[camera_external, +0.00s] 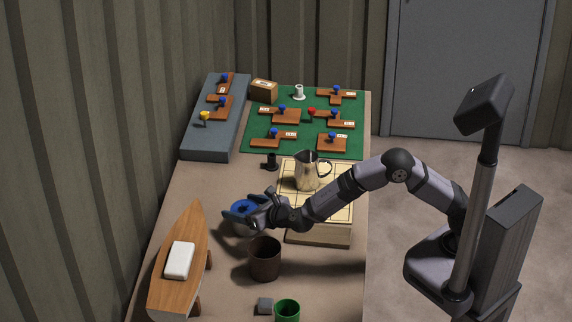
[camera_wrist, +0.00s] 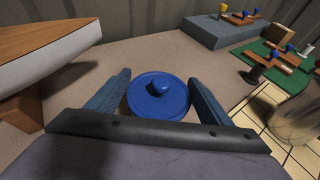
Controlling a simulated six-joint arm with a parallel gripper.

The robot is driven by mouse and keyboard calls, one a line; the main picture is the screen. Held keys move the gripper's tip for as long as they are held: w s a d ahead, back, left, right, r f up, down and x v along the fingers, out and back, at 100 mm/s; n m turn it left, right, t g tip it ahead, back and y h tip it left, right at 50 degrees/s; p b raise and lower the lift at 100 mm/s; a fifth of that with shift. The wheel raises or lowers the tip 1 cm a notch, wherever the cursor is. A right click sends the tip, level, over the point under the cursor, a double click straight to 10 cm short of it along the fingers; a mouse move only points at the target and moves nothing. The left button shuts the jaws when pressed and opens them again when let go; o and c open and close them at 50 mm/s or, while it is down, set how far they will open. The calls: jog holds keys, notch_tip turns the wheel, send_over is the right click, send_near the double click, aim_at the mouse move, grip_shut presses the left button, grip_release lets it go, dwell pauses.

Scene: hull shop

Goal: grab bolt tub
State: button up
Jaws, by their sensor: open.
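A round blue tub with a knobbed lid (camera_wrist: 158,103), likely the bolt tub, stands on the bench. It also shows in the external view (camera_external: 243,205), partly hidden by my gripper. My gripper (camera_external: 242,212) is open around it. In the wrist view the two fingers of my gripper (camera_wrist: 158,79) stand on the left and right of the blue lid, with narrow gaps visible. The tub's side is mostly hidden under the lid and behind the fingers.
A brown pot (camera_external: 265,260) stands close in front of my gripper. A wooden boat hull (camera_external: 188,248) with a white block lies to the left. A metal pitcher (camera_external: 306,172) stands on a light gridded board (camera_external: 330,232) to the right. A green cup (camera_external: 287,311) is at the front.

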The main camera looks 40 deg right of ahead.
jog(key=shift+f, duration=1.85)
jog(key=shift+p+x, duration=0.45)
jog(key=shift+x, duration=0.5)
jog(key=shift+w+f, duration=0.15)
jog(key=shift+w, duration=0.35)
jog(key=c, duration=1)
jog(key=shift+a, duration=0.1)
jog(key=shift+c, duration=0.7)
